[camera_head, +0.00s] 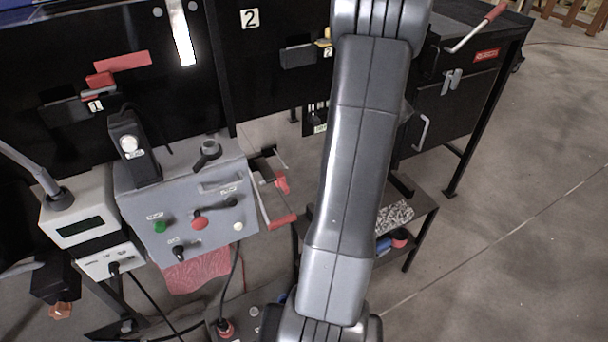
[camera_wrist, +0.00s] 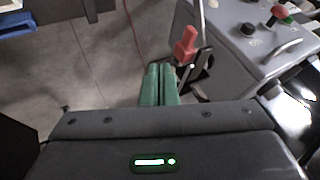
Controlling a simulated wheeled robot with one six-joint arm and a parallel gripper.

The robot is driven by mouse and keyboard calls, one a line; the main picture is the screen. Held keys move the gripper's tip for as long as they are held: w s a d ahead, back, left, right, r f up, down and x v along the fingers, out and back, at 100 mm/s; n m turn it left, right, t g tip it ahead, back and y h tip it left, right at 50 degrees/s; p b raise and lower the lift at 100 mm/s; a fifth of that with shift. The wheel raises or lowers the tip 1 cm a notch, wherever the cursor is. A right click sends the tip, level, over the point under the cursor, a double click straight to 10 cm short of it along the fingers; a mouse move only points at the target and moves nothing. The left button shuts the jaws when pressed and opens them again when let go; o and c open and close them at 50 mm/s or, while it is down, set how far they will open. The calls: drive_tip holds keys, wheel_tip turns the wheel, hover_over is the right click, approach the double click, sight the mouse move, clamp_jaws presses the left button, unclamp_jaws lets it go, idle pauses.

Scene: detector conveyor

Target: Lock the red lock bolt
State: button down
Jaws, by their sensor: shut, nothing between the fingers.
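At the upper left of the head view, a red bar with a red block, likely the red lock bolt (camera_head: 122,62), sits on a black panel above label 1. Its exact locking state is too small to tell. My gripper (camera_wrist: 160,72) shows in the wrist view with its green fingers shut and empty. Past its fingertips, slightly right, is a red handle piece (camera_wrist: 187,45) on a metal part beside the grey control box. The fingers appear apart from it. My arm hides the gripper in the head view.
The grey control box (camera_head: 215,187) carries green, red and white buttons. Red-ended levers (camera_head: 282,222) stick out at its right side. A black cabinet (camera_head: 455,105) with a red-tipped lever stands at the upper right. Open floor (camera_head: 510,240) lies at the right.

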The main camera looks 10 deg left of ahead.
sight(286, 187)
idle(0.3)
drive_tip(key=s+a+f+p, duration=0.1)
drive_tip(key=a+f+p, duration=0.2)
drive_tip(key=a+f, duration=0.5)
drive_tip(key=shift+s+a, duration=0.4)
drive_tip(key=shift+a, duration=0.3)
drive_tip(key=s+a+b, duration=0.1)
drive_tip(key=a+b, duration=0.1)
drive_tip(key=b, duration=0.1)
drive_tip(key=shift+s+a, duration=0.3)
drive_tip(key=shift+s, duration=0.1)
